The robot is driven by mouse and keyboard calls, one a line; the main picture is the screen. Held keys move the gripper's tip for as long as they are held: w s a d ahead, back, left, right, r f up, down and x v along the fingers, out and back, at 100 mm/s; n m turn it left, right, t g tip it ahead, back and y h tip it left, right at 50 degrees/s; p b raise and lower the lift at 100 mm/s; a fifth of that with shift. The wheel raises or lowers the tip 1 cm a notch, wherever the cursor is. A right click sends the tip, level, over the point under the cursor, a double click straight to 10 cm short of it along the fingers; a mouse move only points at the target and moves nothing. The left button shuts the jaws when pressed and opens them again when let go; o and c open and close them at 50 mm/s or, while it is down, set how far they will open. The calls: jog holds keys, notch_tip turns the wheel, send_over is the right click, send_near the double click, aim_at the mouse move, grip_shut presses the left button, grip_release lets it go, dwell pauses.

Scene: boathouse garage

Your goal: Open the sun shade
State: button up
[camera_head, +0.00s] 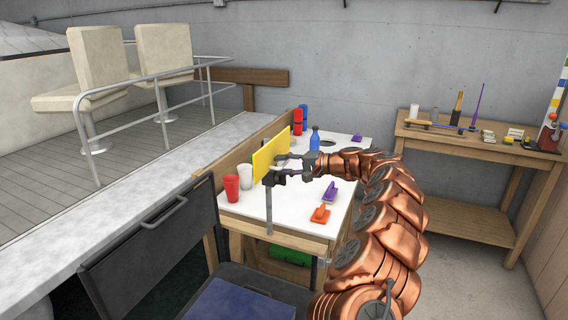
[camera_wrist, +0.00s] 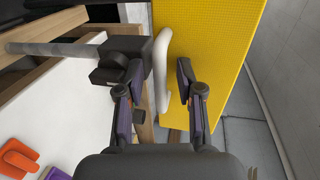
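The sun shade looks to be the flat yellow panel (camera_head: 266,155), standing upright at the workbench's left edge on a grey post (camera_head: 269,212). In the wrist view the yellow panel (camera_wrist: 210,45) fills the upper middle, with a pale bar handle (camera_wrist: 161,62) along its left part. A dark clamp block (camera_wrist: 122,58) joins the grey post at the left. My gripper (camera_head: 284,166) is close to the panel. In the wrist view my gripper (camera_wrist: 160,88) is open, one finger on each side of the handle; I cannot tell whether either touches it.
The white workbench (camera_head: 295,222) holds red and white cups (camera_head: 231,188), a blue bottle (camera_head: 314,139) and orange and purple clamps (camera_head: 320,214). A black chair-like frame (camera_head: 150,255) stands in front on the left. A wooden side table (camera_head: 480,146) stands at right.

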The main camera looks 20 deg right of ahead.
jog(key=shift+w+a, duration=0.1)
grip_shut()
dwell(0.3)
dwell(0.4)
